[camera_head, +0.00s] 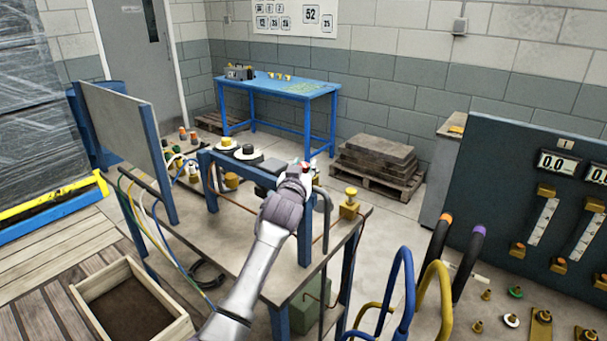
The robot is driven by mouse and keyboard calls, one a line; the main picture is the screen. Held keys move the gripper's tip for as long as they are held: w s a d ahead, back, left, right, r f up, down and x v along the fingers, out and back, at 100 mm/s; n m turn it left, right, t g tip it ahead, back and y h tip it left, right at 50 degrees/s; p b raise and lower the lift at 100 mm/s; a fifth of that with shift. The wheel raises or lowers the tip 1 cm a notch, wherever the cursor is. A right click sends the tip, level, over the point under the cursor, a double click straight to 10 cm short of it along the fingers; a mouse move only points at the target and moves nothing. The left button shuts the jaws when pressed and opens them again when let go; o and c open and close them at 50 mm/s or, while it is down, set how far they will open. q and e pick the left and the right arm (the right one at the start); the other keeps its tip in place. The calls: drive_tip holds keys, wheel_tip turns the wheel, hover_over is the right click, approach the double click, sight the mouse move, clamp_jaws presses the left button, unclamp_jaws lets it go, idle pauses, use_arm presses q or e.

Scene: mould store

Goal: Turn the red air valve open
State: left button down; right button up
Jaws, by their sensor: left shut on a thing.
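The red air valve (306,167) shows only as a small patch of red at the right end of the blue frame on the workbench. My left gripper (302,171) is at it, with its fingers closed around the red part. The gripper and wrist hide most of the valve, so I cannot tell how far its handle is turned. My right gripper is not in view.
The workbench (262,234) carries an upright grey panel (121,130), hoses and a brass fitting (350,203). Curved blue and yellow pipes (403,285) rise at the lower right before a dark gauge panel (507,165). An open wooden box (175,303) is lower left.

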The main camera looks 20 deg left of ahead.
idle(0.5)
use_arm(q)
drive_tip(key=c, duration=0.7)
unclamp_jaws()
drive_tip(key=shift+c, duration=0.2)
drive_tip(key=s+d, duration=0.1)
drive_tip(key=s, duration=1.1)
drive_tip(key=shift+d, duration=0.15)
drive_tip(key=shift+w, duration=0.1)
